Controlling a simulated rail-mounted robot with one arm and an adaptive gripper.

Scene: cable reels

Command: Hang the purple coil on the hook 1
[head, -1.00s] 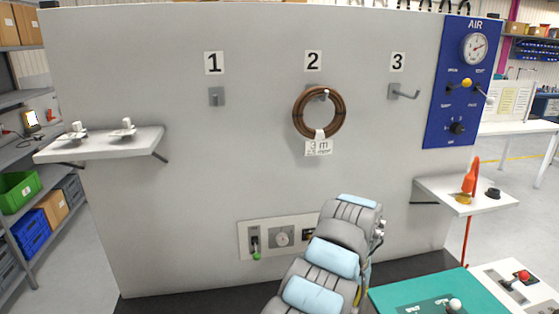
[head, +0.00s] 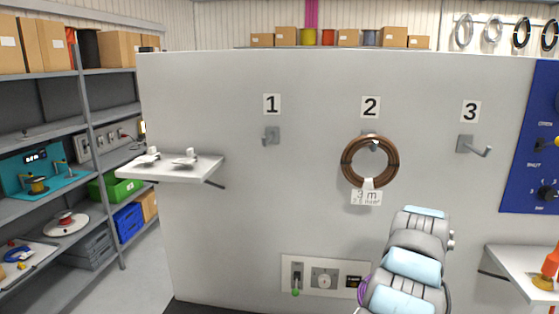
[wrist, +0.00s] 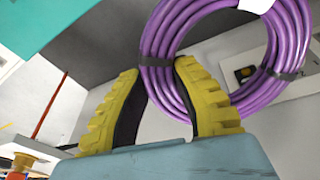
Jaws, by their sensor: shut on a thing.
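The purple coil (wrist: 162,55) is in my gripper (wrist: 160,85) in the wrist view. The yellow-ridged fingers are shut on one side of the ring, near a dark tie band. A white tag shows at the coil's top edge. In the head view only a sliver of the purple coil (head: 364,288) shows at the left of my arm, low in front of the panel; my fingers are hidden there. Hook 1 (head: 271,136) is a grey hook on the panel under the label 1 and is empty. It stands up and left of my arm.
A brown coil (head: 369,161) with a white tag hangs on hook 2. Hook 3 (head: 474,146) is empty. A white shelf (head: 172,167) juts out left of hook 1. A switch plate (head: 324,277) is low on the panel. The panel face around hook 1 is clear.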

